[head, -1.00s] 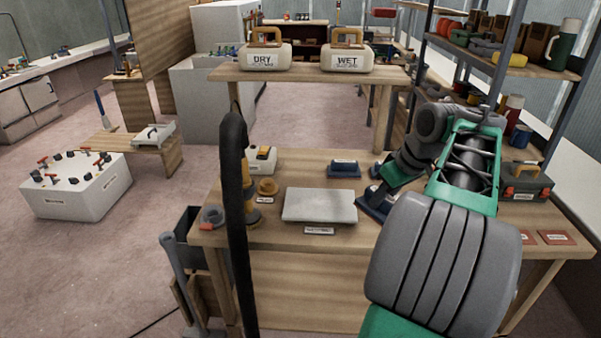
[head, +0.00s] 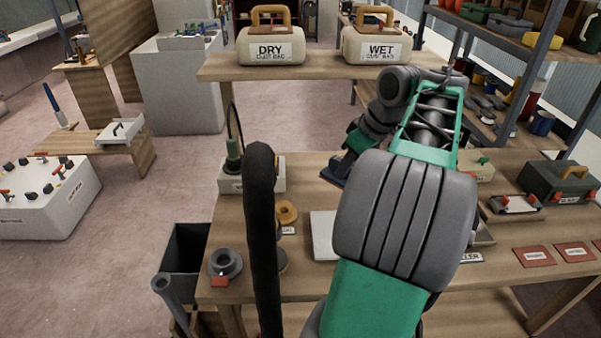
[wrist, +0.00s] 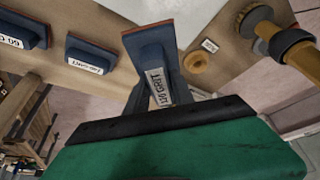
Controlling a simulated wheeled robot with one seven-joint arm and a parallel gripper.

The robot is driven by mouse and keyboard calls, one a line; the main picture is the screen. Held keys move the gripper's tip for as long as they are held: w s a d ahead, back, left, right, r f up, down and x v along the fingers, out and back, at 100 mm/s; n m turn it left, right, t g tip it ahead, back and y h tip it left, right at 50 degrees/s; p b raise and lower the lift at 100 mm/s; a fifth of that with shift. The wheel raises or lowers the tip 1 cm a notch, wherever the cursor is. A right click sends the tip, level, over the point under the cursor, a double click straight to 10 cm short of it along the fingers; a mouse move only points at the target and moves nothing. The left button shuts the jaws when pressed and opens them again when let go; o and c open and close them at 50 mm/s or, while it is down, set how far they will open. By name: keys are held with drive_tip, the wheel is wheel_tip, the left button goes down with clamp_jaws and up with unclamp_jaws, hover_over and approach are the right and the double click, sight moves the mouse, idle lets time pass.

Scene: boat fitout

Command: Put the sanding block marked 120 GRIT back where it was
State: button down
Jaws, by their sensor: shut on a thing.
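My gripper (wrist: 160,98) is shut on a blue sanding block (wrist: 150,48) with a reddish edge. Its white label shows upside down in the wrist view; GRIT is readable and the number looks like 120. In the head view the held block (head: 333,174) shows as a dark blue shape above the workbench (head: 240,285), left of my wrist. Two more blue blocks rest on the bench in the wrist view: one with a GRIT label (wrist: 88,56) whose number is unclear, and one marked 60 (wrist: 22,30). My arm hides part of the bench in the head view.
A pale flat slab (head: 322,236) lies on the bench, partly behind my arm. An orange ring (head: 287,212) and a grey ring-shaped part (head: 225,262) lie left of it. The shelf with DRY (head: 271,48) and WET (head: 382,48) containers stands behind. Red cards (head: 534,256) lie at right.

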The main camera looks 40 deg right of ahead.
drive_tip(key=w+d+f, duration=0.1)
drive_tip(key=w+f, duration=0.2)
drive_tip(key=w, duration=0.1)
drive_tip(key=w+d+f, duration=0.1)
drive_tip(key=w+f, duration=0.2)
drive_tip(key=w, duration=0.2)
drive_tip(key=w+d+f, duration=0.1)
drive_tip(key=w+f, duration=0.2)
drive_tip(key=w, duration=0.2)
drive_tip(key=shift+w+f, duration=0.1)
drive_tip(key=shift+f, duration=0.25)
wheel_tip(320, 180, down, 3)
drive_tip(key=shift+w+d+r, duration=0.1)
drive_tip(key=shift+f+b, duration=0.3)
drive_tip(key=shift+f, duration=0.05)
drive_tip(key=c, duration=1.1)
unclamp_jaws()
drive_tip(key=p+v, duration=0.2)
drive_tip(key=v, duration=1)
drive_tip(key=shift+r, duration=0.15)
